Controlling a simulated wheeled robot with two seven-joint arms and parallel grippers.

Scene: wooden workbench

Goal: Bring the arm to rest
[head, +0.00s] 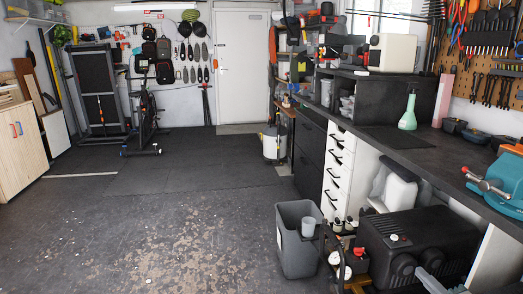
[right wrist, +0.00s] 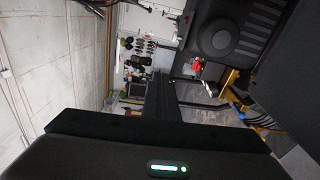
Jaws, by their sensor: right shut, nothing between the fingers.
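My right gripper (right wrist: 161,82) shows in the right wrist view as a dark narrow shape above the black housing with a green light. Its fingers are shut with nothing between them. The wrist picture is turned on its side. In the head view only a small grey part, which looks like mine, shows at the bottom right edge, low beside the workbench (head: 398,155). Contact between it and the things near it cannot be told. My left gripper is in neither view.
A grey bin (head: 297,250) and a black machine (head: 420,243) stand on the floor before the bench. A turquoise vise (head: 505,180) and a green flask (head: 408,114) are on the bench top. The floor (head: 170,225) at centre left is clear.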

